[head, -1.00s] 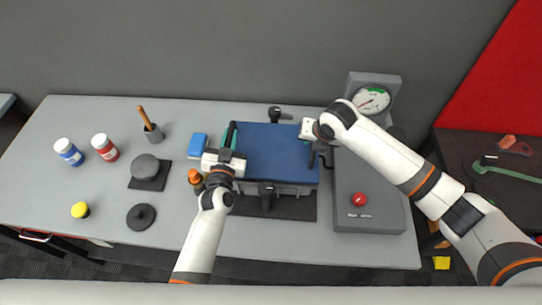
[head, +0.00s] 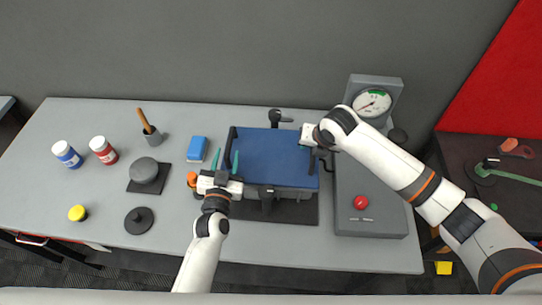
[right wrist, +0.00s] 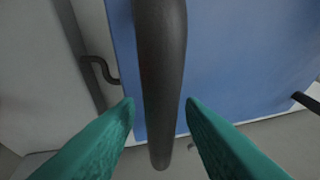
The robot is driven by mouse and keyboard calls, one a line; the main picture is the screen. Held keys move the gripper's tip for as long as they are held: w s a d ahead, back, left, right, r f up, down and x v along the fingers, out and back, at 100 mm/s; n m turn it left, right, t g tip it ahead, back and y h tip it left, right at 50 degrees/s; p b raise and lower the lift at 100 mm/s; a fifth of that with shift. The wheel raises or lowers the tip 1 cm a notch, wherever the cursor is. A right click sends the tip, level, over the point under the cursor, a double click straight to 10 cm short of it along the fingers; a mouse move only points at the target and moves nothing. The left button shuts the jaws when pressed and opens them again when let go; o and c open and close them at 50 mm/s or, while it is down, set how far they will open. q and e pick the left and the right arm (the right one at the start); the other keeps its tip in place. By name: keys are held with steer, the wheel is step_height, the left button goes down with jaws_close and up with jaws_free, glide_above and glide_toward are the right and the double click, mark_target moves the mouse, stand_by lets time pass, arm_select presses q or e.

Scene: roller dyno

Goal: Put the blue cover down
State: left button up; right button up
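The blue cover (head: 265,155) lies on top of the grey dyno box (head: 291,194) in the middle of the bench and looks level. It has a dark bar handle (head: 232,137) at its left side. My right gripper (right wrist: 160,102) is at the cover's right side. In the right wrist view its teal fingers stand on both sides of a dark bar handle (right wrist: 161,70), with narrow gaps showing.
A grey console with a red button (head: 361,202) and a dial gauge (head: 372,103) stands right of the box. A blue block (head: 197,148), an orange item (head: 192,179) and a dark-based weight (head: 144,171) are at the left.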

steer(key=shift+s+r, duration=0.1)
steer(key=shift+r, duration=0.15)
arm_select(q)
steer(key=s, duration=0.7)
steer(key=shift+a, duration=0.25)
arm_select(e)
steer(key=v, duration=1.1)
steer(key=shift+s+r, duration=0.2)
steer(key=shift+r, duration=0.05)
arm_select(q)
steer(key=shift+s, duration=0.15)
arm_select(e)
steer(key=shift+d+f, duration=0.1)
